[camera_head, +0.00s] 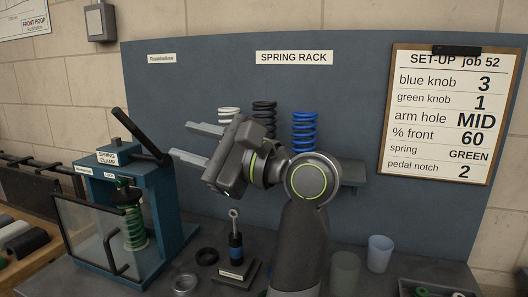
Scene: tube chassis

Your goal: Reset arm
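My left arm rises from the bottom middle in the head view. Its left gripper (182,141) points left in front of the blue-grey back panel. Its two grey fingers are apart, with nothing seen between them. My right gripper is not in view. A white spring (228,114), a black spring (264,114) and a blue spring (304,132) stand on the rack behind the arm, which hides part of them. A green spring (132,225) stands inside the blue spring clamp (165,198) at the left.
A damper (236,248) stands upright on a dark base below the gripper. A black ring (207,256) and a metal ring (185,283) lie nearby. Two cups (380,253) stand right of the arm. A set-up card (448,115) hangs on the panel. The clamp's black handle sticks up near the fingers.

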